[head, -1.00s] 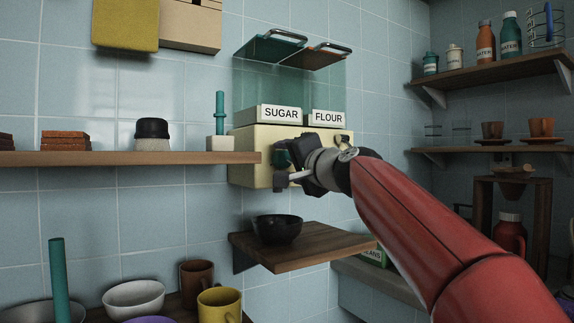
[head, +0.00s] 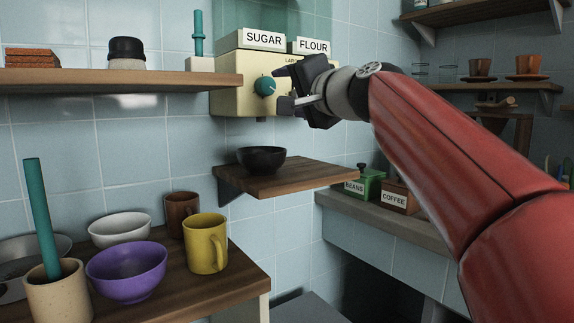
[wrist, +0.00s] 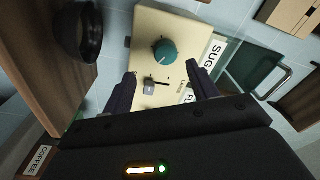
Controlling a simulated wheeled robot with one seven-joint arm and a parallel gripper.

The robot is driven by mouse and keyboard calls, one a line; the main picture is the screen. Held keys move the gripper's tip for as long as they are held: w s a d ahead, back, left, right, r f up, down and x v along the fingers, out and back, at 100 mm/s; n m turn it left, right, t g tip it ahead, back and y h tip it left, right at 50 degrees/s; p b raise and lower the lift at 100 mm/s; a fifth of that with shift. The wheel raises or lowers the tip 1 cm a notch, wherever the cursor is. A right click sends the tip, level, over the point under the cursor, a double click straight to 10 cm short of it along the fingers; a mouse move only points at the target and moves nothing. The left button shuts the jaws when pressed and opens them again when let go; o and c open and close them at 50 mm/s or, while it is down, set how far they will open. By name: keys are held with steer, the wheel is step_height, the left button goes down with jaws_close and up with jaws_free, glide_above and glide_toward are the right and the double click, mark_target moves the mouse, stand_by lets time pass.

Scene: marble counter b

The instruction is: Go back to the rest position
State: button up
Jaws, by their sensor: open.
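My gripper (head: 283,88) is open and empty in the head view, in front of the cream dispenser (head: 232,72) on the tiled wall. The dispenser carries SUGAR and FLOUR labels and a teal knob (head: 265,86), which is just left of my fingers. In the wrist view my two open fingers (wrist: 165,88) point at the dispenser face. The teal knob (wrist: 165,52) shows beyond them, apart from them, and a small grey lever (wrist: 150,88) shows between them. The part of the dispenser behind my gripper is hidden in the head view.
A black bowl (head: 261,159) stands on the small wooden shelf (head: 310,178) below the dispenser. A wooden shelf (head: 120,80) is at left. Bowls, a yellow mug (head: 206,242) and a brown mug (head: 181,212) stand on the lower counter. BEANS and COFFEE boxes (head: 394,196) are at right.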

steer(key=s+d+f+n+g+h, duration=0.2)
steer(key=s+f, duration=0.7)
steer(key=f, duration=0.6)
steer(key=s+d+f+n+g+h, duration=0.2)
steer(key=s+d+f+g+h, duration=0.2)
steer(key=f, duration=1.1)
steer(key=s+d+f+n+g+h, duration=0.2)
steer(key=s+d+f, duration=0.6)
steer(key=s+f, duration=0.7)
steer(key=shift+s+d+f+g+h, duration=0.2)
steer(key=shift+s+f+g+h, duration=0.2)
steer(key=shift+g+h, duration=0.6)
